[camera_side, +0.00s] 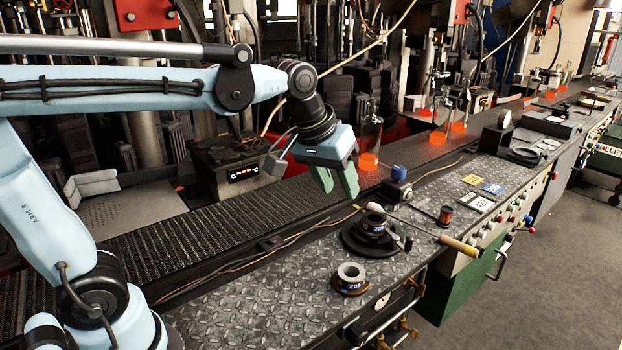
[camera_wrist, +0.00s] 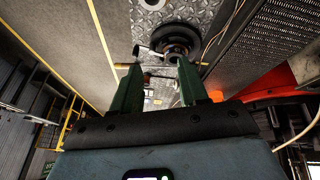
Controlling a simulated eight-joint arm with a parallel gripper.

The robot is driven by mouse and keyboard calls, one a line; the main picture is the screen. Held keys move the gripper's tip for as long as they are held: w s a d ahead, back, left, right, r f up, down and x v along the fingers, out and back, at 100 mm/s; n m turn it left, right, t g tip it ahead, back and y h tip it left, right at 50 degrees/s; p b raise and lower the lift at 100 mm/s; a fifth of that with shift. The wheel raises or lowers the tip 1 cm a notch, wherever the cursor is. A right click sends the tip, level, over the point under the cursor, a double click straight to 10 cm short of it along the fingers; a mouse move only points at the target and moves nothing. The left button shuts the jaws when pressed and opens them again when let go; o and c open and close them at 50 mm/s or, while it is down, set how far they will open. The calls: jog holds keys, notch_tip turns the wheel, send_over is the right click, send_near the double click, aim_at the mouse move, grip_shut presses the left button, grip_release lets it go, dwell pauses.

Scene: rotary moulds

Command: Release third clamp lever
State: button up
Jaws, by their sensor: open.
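My gripper (camera_side: 336,184) is open, with two green fingers pointing down and nothing between them. It hangs above the black conveyor, left of the box with the blue knob. In the wrist view the fingers (camera_wrist: 160,68) are spread apart, with the bench beyond them. Metal handles with brass-coloured ends (camera_side: 408,330) stick out from the bench front at the lower right, well away from my gripper. I cannot tell which part is the third clamp lever. In the wrist view a dark round fixture (camera_wrist: 178,38) lies beyond the fingertips.
On the patterned metal bench (camera_side: 250,318) stand a black round base with a ring (camera_side: 374,224), a loose ring (camera_side: 351,280), a blue-knobbed box (camera_side: 397,187) and a wooden-handled tool (camera_side: 458,245). Glowing orange bottles (camera_side: 369,160) stand on the conveyor (camera_side: 200,238). Machines line the back.

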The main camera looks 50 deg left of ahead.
jog(key=w+d+n+g, duration=0.2)
jog(key=w+d+n, duration=0.15)
jog(key=w, duration=0.65)
jog(key=n+g, duration=0.3)
jog(key=n, duration=0.1)
send_over(410, 239)
notch_tip(410, 239, down, 5)
jog(key=f, duration=1.1)
jog(key=shift+w+a+f, duration=0.1)
jog(key=shift+w+f, duration=0.1)
jog(key=shift+f, duration=0.15)
jog(key=shift+c, duration=0.2)
grip_shut()
